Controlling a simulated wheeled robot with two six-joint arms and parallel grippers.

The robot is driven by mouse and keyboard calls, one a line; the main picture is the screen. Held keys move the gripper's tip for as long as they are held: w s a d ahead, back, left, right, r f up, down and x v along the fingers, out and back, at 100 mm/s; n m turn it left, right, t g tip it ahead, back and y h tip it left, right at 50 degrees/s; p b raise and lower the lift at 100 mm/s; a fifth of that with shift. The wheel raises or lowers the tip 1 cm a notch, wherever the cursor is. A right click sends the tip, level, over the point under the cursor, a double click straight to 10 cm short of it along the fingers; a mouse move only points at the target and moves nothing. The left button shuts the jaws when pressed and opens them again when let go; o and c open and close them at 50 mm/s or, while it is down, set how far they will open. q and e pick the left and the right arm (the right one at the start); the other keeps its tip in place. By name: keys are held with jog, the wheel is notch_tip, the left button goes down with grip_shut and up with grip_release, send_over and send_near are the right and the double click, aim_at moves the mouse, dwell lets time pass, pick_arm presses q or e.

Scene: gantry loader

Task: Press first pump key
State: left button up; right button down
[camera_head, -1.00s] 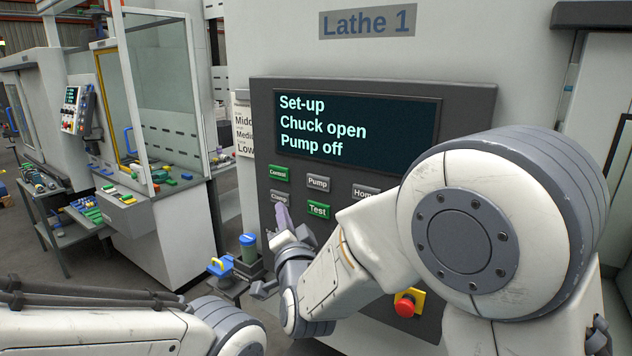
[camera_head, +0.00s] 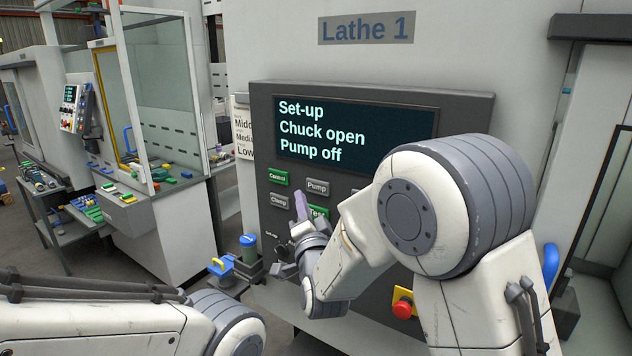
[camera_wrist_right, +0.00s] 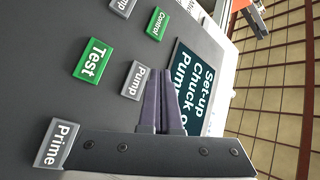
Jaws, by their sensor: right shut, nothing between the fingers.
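The grey Pump key (camera_head: 317,187) is on the dark control panel (camera_head: 262,150) below the screen (camera_head: 355,132), which reads "Set-up, Chuck open, Pump off". It also shows in the right wrist view (camera_wrist_right: 138,81), just left of my fingers. My right gripper (camera_head: 300,192) is shut and empty, its purple fingers pointing up in the head view, left of and just below the Pump key. The fingers (camera_wrist_right: 159,75) show in the right wrist view. I cannot tell whether they touch the panel. My left gripper is out of view.
Near the Pump key are the green Control key (camera_head: 278,177), the grey Clamp key (camera_head: 279,201) and the green Test key (camera_head: 319,212), partly hidden by my gripper. A red stop button (camera_head: 403,308) sits lower right. The Prime key (camera_wrist_right: 58,144) shows in the wrist view.

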aim_at(312, 183)
jog(key=shift+w+d+b, duration=0.25)
jog(key=shift+w+d, duration=0.3)
jog(key=shift+w, duration=0.25)
jog(key=shift+w+d+b, duration=0.25)
jog(key=shift+w+d, duration=0.3)
jog(key=shift+w, duration=0.2)
dwell(0.9)
jog(key=shift+w+d+f+b, duration=0.1)
jog(key=shift+w+d+b, duration=0.15)
jog(key=shift+b, duration=0.25)
jog(key=shift+w+d+b, duration=0.25)
jog(key=shift+w+b, duration=0.05)
jog(key=shift+w, duration=0.05)
dwell(0.5)
jog(key=shift+s+a+b, duration=0.5)
jog(key=shift+s, duration=0.15)
